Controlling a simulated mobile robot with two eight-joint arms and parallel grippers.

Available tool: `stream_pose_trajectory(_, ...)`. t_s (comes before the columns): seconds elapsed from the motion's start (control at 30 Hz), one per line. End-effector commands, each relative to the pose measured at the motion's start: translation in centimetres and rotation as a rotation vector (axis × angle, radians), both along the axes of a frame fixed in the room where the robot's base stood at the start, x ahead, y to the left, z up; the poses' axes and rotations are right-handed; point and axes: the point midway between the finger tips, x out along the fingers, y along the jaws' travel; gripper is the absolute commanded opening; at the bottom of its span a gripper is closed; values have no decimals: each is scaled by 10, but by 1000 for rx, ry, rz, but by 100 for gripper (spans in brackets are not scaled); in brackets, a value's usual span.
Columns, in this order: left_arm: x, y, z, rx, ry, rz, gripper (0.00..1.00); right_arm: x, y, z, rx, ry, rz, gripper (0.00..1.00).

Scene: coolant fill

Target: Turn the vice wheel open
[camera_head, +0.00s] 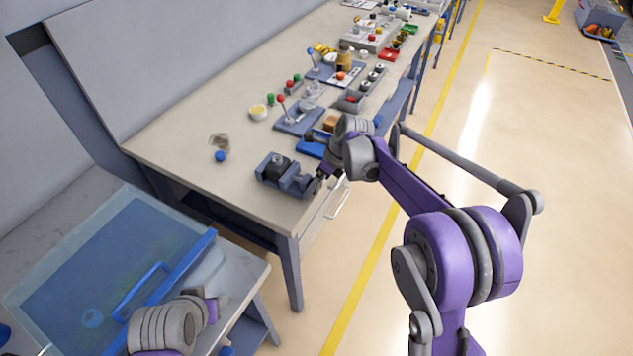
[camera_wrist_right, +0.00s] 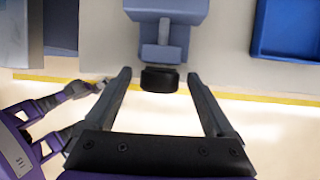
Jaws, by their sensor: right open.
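The blue-grey vice (camera_head: 283,172) stands near the front corner of the workbench. In the right wrist view, its body (camera_wrist_right: 166,10) is at the top centre, with a screw shaft leading to the black wheel (camera_wrist_right: 160,80). My right gripper (camera_wrist_right: 157,76) is open, with one finger on each side of the wheel and a visible gap on both sides. In the head view the right gripper (camera_head: 317,186) is at the vice's right end, and the wheel is hard to make out. My left gripper (camera_head: 211,305) is low at the left over the grey side unit; its fingers are unclear.
The workbench (camera_head: 185,175) has a blue ball (camera_head: 220,156) left of the vice and a blue tray (camera_head: 311,148) behind it. Several small parts and fixtures lie farther back. A blue-handled clear lid (camera_head: 110,260) is at lower left. The floor at right is open.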

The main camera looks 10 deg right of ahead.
Motion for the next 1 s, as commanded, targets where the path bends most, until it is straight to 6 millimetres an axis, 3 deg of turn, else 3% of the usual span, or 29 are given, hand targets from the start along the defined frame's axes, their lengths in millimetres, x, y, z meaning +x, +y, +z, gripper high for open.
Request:
stream_pose_trajectory(0.07, 0, 0, 0, 0, 0, 0, 50, 0, 0, 0, 0, 0, 0, 82)
stream_pose_trajectory(0.5, 0, 0, 0, 0, 0, 0, 50, 0, 0, 0, 0, 0, 0, 3)
stream_pose_trajectory(1.0, -6, 0, -14, 0, 11, 0, 50, -4, 3, -2, -95, -132, 3, 3)
